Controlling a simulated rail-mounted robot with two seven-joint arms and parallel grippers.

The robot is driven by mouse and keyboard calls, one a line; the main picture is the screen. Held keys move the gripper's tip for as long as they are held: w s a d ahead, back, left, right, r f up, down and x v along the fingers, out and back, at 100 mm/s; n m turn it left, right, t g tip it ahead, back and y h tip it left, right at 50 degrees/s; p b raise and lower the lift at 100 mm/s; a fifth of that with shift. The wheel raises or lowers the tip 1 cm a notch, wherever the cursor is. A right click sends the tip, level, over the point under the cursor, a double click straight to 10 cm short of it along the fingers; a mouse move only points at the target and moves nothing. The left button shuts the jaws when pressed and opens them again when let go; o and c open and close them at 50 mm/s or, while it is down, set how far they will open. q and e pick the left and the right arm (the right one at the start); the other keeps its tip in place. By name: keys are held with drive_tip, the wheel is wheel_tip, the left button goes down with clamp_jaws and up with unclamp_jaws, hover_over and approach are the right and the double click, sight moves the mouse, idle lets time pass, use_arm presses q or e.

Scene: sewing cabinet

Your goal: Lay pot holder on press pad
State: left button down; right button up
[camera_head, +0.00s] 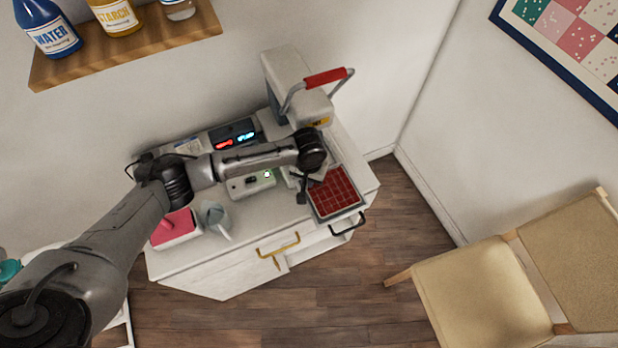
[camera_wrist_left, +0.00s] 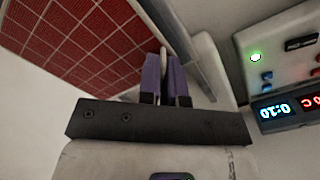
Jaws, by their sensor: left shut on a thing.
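The pot holder (camera_head: 333,191) is a red square with a pale grid, at the right end of the white cabinet top. It lies over a grey pad-like surface (camera_head: 347,214) whose rim shows around it; I cannot tell whether it rests fully on it. In the left wrist view the red pot holder (camera_wrist_left: 75,45) fills the upper left. My left gripper (camera_head: 302,197) is at the pot holder's left edge. Its purple fingers (camera_wrist_left: 166,80) are shut on that edge, with the pinched part mostly hidden between them. My right gripper is not in view.
A heat press (camera_head: 288,85) with a red-gripped handle stands behind the pot holder. A control box (camera_head: 252,184) with a green light, a grey jug (camera_head: 214,217) and a red-topped box (camera_head: 176,226) are to the left. A chair (camera_head: 482,292) stands on the floor at right.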

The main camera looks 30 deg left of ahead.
use_arm(q)
drive_tip(key=c, duration=1.7)
unclamp_jaws()
drive_tip(key=shift+f, duration=0.1)
drive_tip(key=o, duration=0.4)
drive_tip(key=shift+r+p, duration=0.55)
drive_tip(key=shift+r, duration=3.35)
